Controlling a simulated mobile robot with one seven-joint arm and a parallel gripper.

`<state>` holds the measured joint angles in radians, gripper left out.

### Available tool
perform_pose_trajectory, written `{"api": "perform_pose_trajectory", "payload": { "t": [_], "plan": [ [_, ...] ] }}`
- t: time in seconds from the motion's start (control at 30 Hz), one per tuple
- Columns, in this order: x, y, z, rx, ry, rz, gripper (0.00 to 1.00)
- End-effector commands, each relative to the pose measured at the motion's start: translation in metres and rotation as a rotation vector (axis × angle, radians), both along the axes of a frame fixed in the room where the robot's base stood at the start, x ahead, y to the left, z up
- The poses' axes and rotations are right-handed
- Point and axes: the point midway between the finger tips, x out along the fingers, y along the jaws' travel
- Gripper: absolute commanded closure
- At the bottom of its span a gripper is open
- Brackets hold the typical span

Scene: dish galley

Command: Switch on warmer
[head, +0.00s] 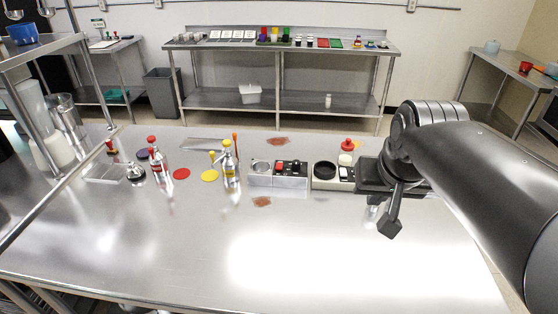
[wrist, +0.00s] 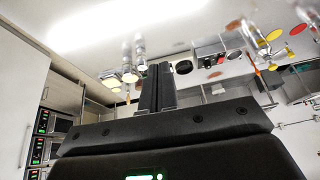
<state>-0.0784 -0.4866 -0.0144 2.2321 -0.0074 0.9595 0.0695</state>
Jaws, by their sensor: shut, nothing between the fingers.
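Two small box appliances stand side by side on the steel counter. One (head: 290,181) has a round grey plate and a red and a black control on top. The other (head: 325,184) has a round black plate and a small black-and-white switch (head: 345,173). I cannot tell for sure which one is the warmer or whether its switch is on. My gripper (head: 389,228) is shut and empty, to the right of both appliances and apart from them. In the wrist view its fingers (wrist: 156,88) are together, and the black round plate (wrist: 183,67) shows just beyond them.
A red-topped bottle (head: 347,152) stands behind the black-plate appliance. Silver bottles with red (head: 154,160) and yellow (head: 229,168) tops stand to the left. Red (head: 181,174) and yellow (head: 209,175) discs lie between them. The front of the counter (head: 180,250) is clear.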

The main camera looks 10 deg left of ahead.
Motion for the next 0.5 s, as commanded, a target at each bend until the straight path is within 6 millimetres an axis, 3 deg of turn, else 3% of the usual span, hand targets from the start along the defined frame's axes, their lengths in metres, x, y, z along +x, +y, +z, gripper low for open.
{"api": "perform_pose_trajectory", "payload": {
  "t": [0.27,0.5],
  "plan": [
    [0.073,0.023,0.021,0.011,0.043,0.003,1.00],
    [0.134,0.049,0.027,0.014,0.080,0.001,1.00]
  ]
}}
